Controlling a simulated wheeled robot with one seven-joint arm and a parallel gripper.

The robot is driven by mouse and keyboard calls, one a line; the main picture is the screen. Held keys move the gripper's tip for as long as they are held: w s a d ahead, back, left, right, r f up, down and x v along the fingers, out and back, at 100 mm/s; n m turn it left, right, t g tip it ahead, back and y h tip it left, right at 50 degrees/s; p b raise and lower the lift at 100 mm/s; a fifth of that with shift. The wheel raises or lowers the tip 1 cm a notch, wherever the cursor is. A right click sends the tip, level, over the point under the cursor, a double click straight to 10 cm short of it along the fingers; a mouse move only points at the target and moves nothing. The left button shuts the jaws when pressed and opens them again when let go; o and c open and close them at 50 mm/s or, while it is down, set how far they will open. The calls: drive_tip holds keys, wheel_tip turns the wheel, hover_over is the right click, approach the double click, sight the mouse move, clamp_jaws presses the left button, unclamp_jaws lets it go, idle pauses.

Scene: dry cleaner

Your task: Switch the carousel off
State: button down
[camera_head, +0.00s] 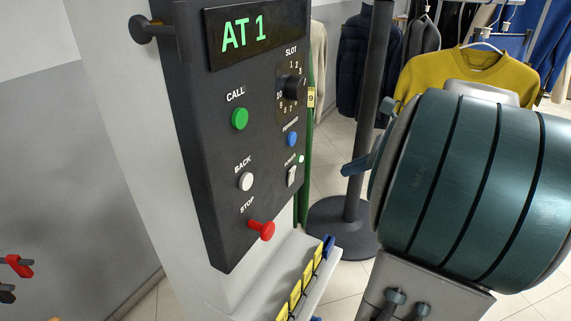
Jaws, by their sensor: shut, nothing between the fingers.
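The carousel's dark control panel (215,150) stands left of centre on a pale column. Its display (245,32) reads "AT 1" in green. The small white power switch (291,176) sits at the panel's lower right edge, under a partly readable label. A small lamp (301,159) beside that label looks lit. The red STOP button (262,230) sticks out at the bottom. My gripper (352,167) shows only as a dark blue tip, pointing left, to the right of the switch and apart from it. My teal arm hides the rest of it.
The panel also bears a green CALL button (240,118), a white BACK button (246,181), a blue button (292,139) and a SLOT dial (292,87). A ledge with yellow tags (295,294) juts out below. A dark post (366,110) and hanging clothes, including a yellow sweater (463,70), stand behind.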

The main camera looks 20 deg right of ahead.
drive_tip(key=shift+d+r+m+t, duration=0.2)
drive_tip(key=shift+d+m+t, duration=0.1)
drive_tip(key=shift+d+m, duration=0.25)
approach(294, 175)
drive_tip(key=x, duration=0.5)
drive_tip(key=shift+s+f+p, duration=0.15)
drive_tip(key=shift+f+p, duration=0.1)
drive_tip(key=shift+p, duration=0.15)
drive_tip(key=shift+w+a, duration=0.25)
drive_tip(key=shift+w, duration=0.1)
